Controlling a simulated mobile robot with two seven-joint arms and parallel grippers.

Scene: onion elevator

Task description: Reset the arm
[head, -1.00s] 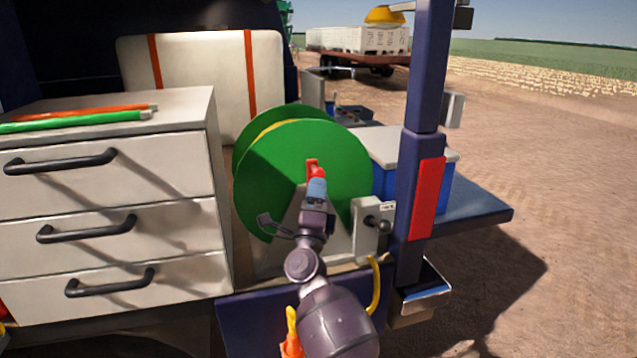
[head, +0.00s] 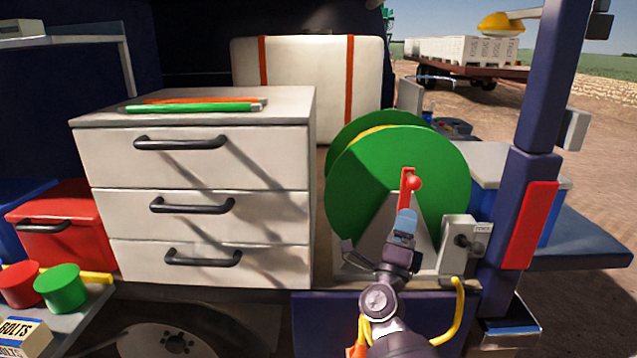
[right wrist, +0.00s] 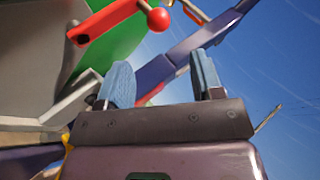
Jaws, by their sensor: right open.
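My right arm rises from the bottom of the head view, with its gripper (head: 405,220) in front of the green reel. In the right wrist view the gripper (right wrist: 162,85) has its two blue fingers apart with nothing between them. The red crank (head: 406,190) with its round knob is on the front of the green reel (head: 440,165), just above the fingertips in the head view. In the right wrist view the red crank (right wrist: 105,22) is beyond the fingers and apart from them. My left gripper is not in view.
A white drawer cabinet (head: 300,150) stands left of the reel, with green and orange rods (head: 190,107) on top. A dark blue post (head: 535,110) with a red panel stands at the right. A red box (head: 65,240) and small cups (head: 62,285) are at the left.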

